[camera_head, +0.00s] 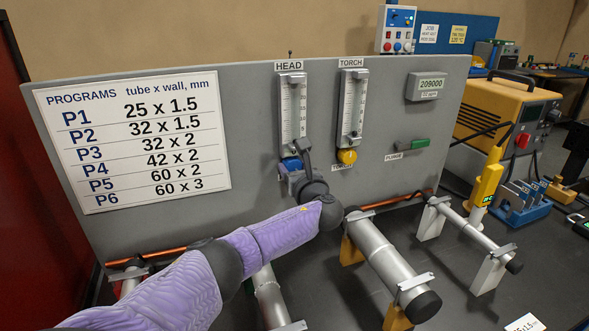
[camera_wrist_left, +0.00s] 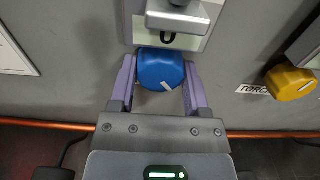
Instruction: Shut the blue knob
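The blue knob (camera_wrist_left: 160,68) sits below the HEAD flowmeter (camera_head: 293,110) on the grey panel. In the wrist view its white mark points down and to the right. In the head view the knob (camera_head: 291,164) is partly hidden by my left gripper (camera_head: 298,170). In the wrist view my left gripper (camera_wrist_left: 160,90) has one finger on each side of the knob. The fingers stand apart around it, close to its sides; I cannot tell for sure whether they touch it. My right gripper is not in view.
A yellow knob (camera_head: 347,156) sits to the right, under the TORCH flowmeter (camera_head: 351,108); it also shows in the wrist view (camera_wrist_left: 291,83). A copper-coloured pipe (camera_head: 395,200) runs low along the panel. Metal tubes (camera_head: 380,252) on stands occupy the bench below.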

